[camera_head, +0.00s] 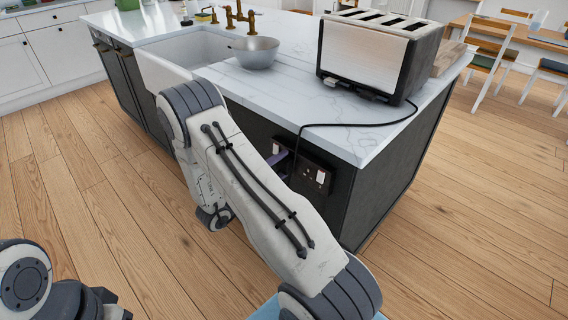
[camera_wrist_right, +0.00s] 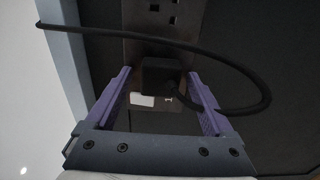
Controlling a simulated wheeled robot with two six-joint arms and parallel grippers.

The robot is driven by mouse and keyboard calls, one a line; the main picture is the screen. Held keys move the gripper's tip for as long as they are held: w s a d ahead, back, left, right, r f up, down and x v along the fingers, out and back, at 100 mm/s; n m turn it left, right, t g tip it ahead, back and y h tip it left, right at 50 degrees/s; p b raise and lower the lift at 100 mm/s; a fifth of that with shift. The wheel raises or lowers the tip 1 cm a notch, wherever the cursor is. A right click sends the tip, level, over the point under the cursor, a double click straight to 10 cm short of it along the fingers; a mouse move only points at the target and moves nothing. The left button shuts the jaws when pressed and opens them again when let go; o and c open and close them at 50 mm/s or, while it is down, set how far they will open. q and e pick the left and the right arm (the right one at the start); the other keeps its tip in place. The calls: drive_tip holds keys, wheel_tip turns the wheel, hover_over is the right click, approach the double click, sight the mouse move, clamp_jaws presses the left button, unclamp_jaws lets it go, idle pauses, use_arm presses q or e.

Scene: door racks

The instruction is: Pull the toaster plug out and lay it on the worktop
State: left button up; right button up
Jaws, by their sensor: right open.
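The silver and black toaster (camera_head: 362,57) stands on the white marble worktop (camera_head: 270,104) of the island. Its black cord (camera_head: 350,125) runs over the worktop edge down to the socket plate (camera_head: 318,178) on the dark end panel. In the right wrist view the black plug (camera_wrist_right: 161,78) sits at the socket plate (camera_wrist_right: 146,18), with the cord (camera_wrist_right: 250,72) looping around to it. My right gripper (camera_wrist_right: 160,82) is open, its purple fingers on either side of the plug with gaps visible. In the head view my arm mostly hides this gripper (camera_head: 281,158).
A metal bowl (camera_head: 255,52) stands by the sink (camera_head: 190,48) and brass tap (camera_head: 240,14). A wooden board (camera_head: 448,58) lies behind the toaster. The worktop in front of the toaster is mostly clear. Chairs (camera_head: 492,50) stand far right.

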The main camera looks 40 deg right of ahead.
clamp_jaws()
drive_tip(key=shift+a, duration=0.1)
drive_tip(key=a+p, duration=0.1)
drive_tip(key=a, duration=0.2)
drive_tip(key=a+p, duration=0.1)
drive_tip(key=a, duration=0.1)
drive_tip(key=shift+s+a, duration=0.2)
drive_tip(key=shift+a, duration=0.2)
idle(0.8)
idle(0.4)
drive_tip(key=shift+s+a+p, duration=0.15)
drive_tip(key=shift+a+p, duration=0.15)
drive_tip(key=shift+a, duration=1.2)
drive_tip(key=shift+r, duration=0.15)
